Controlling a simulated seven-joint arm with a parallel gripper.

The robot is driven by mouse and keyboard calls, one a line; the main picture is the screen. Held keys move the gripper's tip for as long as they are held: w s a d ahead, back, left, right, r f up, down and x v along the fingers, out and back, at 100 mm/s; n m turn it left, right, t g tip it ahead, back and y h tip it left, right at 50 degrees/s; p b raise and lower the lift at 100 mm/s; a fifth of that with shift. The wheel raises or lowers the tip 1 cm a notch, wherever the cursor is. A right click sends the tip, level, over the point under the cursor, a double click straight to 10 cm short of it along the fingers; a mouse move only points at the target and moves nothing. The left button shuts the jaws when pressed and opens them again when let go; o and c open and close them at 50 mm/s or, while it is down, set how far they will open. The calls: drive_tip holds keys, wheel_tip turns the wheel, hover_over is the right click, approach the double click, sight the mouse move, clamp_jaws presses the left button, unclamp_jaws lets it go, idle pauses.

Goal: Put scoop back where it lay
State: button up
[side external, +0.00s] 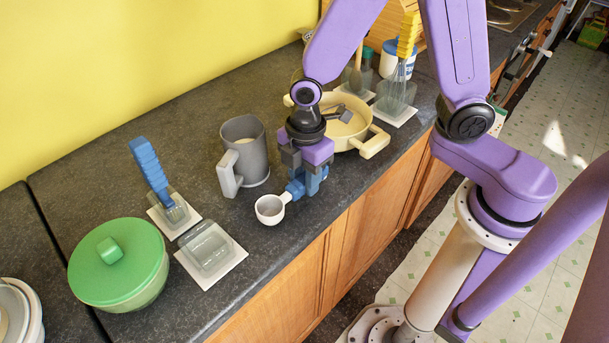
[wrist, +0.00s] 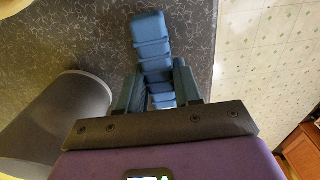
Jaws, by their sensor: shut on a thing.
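My gripper (side external: 308,182) is shut on the blue handle (side external: 296,188) of a scoop with a small pale cup (side external: 270,209). The cup points left in the side view, near the counter's front edge; its height above the counter is hard to tell. In the wrist view the ribbed blue handle (wrist: 152,42) sticks out between my gripper's fingers (wrist: 160,88), and the cup is hidden. A clear, empty-looking holder on a white card (side external: 210,252) lies left of the scoop. Another clear holder (side external: 174,210) behind it has an upright blue-handled tool (side external: 149,168).
A grey jug (side external: 245,150) stands close behind my gripper and shows in the wrist view (wrist: 70,115). A cream pot (side external: 345,122) stands right of it. A green lidded bowl (side external: 118,262) is at left. A whisk (side external: 407,50) stands at the back right.

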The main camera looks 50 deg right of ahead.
drive_tip(key=shift+f, duration=0.65)
idle(0.6)
drive_tip(key=o, duration=1.1)
drive_tip(key=shift+o, duration=0.2)
drive_tip(key=shift+d+r, duration=0.15)
drive_tip(key=shift+r, duration=3.8)
drive_tip(key=shift+r, duration=0.1)
wheel_tip(320, 180, up, 17)
drive_tip(key=shift+d+r, duration=0.2)
drive_tip(key=shift+d, duration=0.1)
